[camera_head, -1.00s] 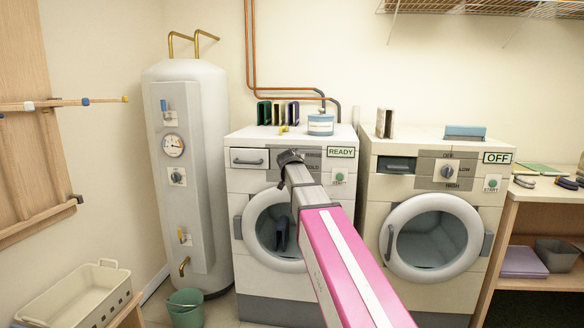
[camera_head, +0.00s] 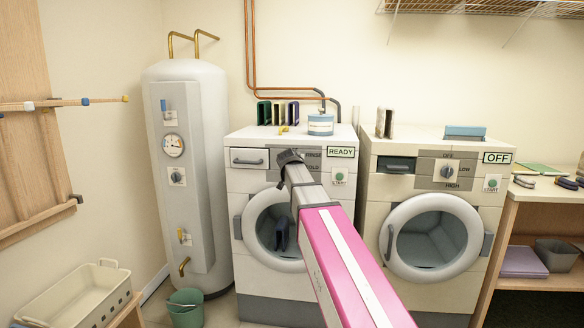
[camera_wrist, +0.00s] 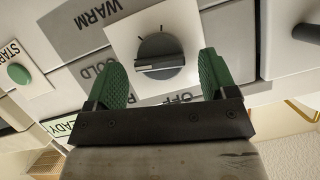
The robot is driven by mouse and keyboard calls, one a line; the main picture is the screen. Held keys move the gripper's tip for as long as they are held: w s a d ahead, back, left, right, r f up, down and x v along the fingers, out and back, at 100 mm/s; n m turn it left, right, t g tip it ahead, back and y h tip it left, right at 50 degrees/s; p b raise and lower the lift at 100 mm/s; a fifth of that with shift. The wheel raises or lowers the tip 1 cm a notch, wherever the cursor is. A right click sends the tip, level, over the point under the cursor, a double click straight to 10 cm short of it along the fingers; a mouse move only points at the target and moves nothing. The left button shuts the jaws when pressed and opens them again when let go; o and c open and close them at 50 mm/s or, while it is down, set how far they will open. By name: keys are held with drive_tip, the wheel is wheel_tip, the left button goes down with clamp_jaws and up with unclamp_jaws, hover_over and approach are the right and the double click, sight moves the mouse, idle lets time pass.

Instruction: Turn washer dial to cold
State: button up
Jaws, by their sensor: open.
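The washer (camera_head: 241,182) is the left white machine, with a READY sign (camera_head: 341,152). Its dial (camera_wrist: 160,56) is a dark grey round knob with a raised grip bar on a white plate, seen in the wrist view. WARM, COLD and OFF labels lie around it, upside down there and partly covered. The bar lies nearly level in that view; which label it marks I cannot tell. My gripper (camera_wrist: 161,64) is open, its green fingers on either side of the dial with gaps visible. In the head view my gripper (camera_head: 289,157) hides the dial.
A green START button (camera_wrist: 19,74) is beside the dial panel. A second machine (camera_head: 375,215) with an OFF sign stands to the right. A water heater (camera_head: 205,110) stands to the left, with a green bucket (camera_head: 186,312) on the floor. A tin (camera_head: 320,125) sits on the washer.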

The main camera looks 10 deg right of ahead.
drive_tip(key=v, duration=0.9)
drive_tip(key=shift+s+r, duration=0.15)
drive_tip(key=shift+s, duration=0.2)
drive_tip(key=shift+a, duration=0.1)
drive_tip(key=s+d+f+n+g+y, duration=0.1)
drive_tip(key=s+f+g, duration=0.3)
drive_tip(key=f, duration=0.9)
drive_tip(key=s+d+f+n+g, duration=0.1)
drive_tip(key=s+f+g, duration=0.35)
drive_tip(key=f, duration=0.95)
drive_tip(key=s+f+n+g+y, duration=0.2)
drive_tip(key=s+f+n+g, duration=0.1)
drive_tip(key=s+f, duration=1.5)
drive_tip(key=shift+s+g, duration=0.45)
drive_tip(key=shift+g, duration=0.4)
